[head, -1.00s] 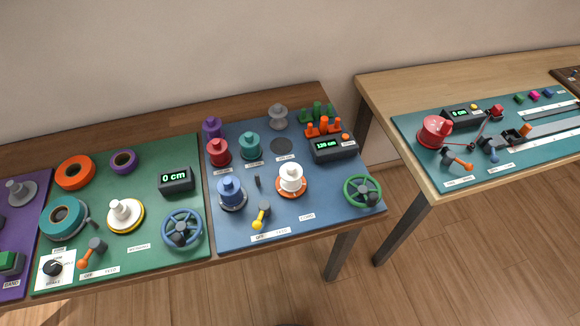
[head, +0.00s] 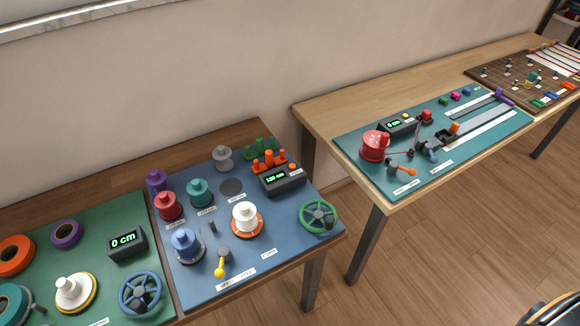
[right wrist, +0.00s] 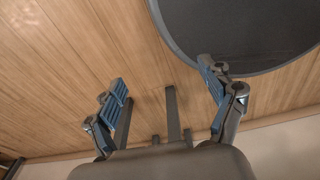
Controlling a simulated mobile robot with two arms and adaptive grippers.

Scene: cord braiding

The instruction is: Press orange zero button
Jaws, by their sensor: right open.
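The small orange button (head: 292,167) sits on top of a dark counter box (head: 283,181) with a lit green readout, at the back right of the blue mat (head: 268,262). Neither gripper is near it in the head view. My right gripper (right wrist: 165,88) shows only in the right wrist view, open and empty, with wooden floor beyond its fingers. My left gripper is in neither current view.
Orange pegs (head: 269,161) stand right behind the counter box. A green handwheel (head: 319,216) and a white spool (head: 246,217) are in front of it. A second table (head: 330,112) stands to the right across a gap. A dark round object (right wrist: 245,35) shows near my right gripper.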

